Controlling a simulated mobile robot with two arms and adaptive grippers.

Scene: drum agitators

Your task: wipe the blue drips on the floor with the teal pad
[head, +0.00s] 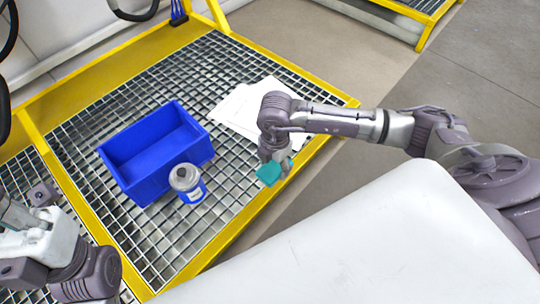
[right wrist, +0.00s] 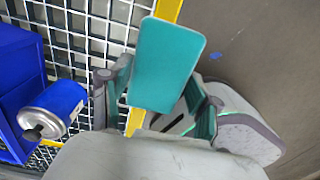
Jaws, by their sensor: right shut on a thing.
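The teal pad (head: 269,173) is held in my right gripper (head: 277,160), near the front yellow edge of the grated platform. In the right wrist view the pad (right wrist: 167,65) stands out between the two fingers of my right gripper (right wrist: 158,88), which is shut on it. A small blue drip (right wrist: 215,56) lies on the grey floor, right of the pad and apart from it. I cannot make out any drips in the head view. Part of my left arm shows at the lower left, but its gripper is not clearly seen.
On the metal grating (head: 105,115) stand an open blue bin (head: 126,178) and a blue can with a grey top (head: 188,184). White sheets (head: 240,106) lie beside my right forearm. A yellow frame (head: 222,241) edges the grating. Grey floor (head: 330,60) is open beyond it.

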